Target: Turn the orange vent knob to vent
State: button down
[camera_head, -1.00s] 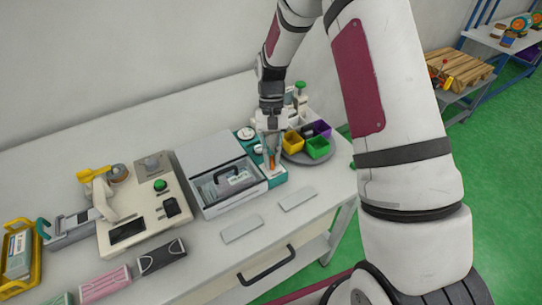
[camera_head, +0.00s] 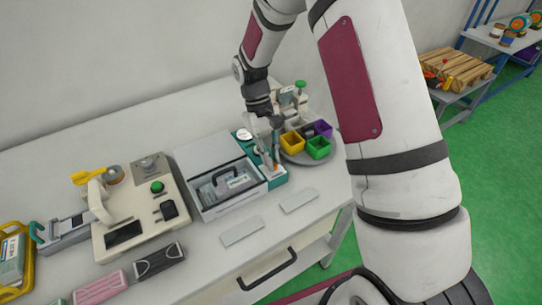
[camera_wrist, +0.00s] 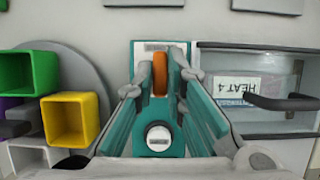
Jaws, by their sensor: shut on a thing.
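The orange vent knob (camera_wrist: 160,75) stands on a teal panel (camera_wrist: 146,62) beside the grey box. In the wrist view it looks like an upright orange bar between my fingertips, near a small label at the panel's end. My gripper (camera_wrist: 164,77) is shut on the knob, with a finger on either side. In the head view my gripper (camera_head: 274,160) leans over the panel, and its fingers hide most of the knob. A round white gauge (camera_wrist: 158,137) sits on the same panel; the knob's marks cannot be read.
A grey box with a clear lid and dark handle (camera_head: 228,182) stands directly left of the panel. A round grey tray (camera_head: 300,157) with yellow, green and purple bins is close on the right. Two flat grey plates (camera_head: 242,231) lie in front, with bare tabletop around them.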

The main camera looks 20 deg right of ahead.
dwell(0.3)
jog(key=c, duration=1.6)
grip_release()
jog(key=shift+c, duration=0.2)
jog(key=d+v, duration=0.1)
jog(key=v, duration=1.1)
jog(key=shift+a, duration=0.45)
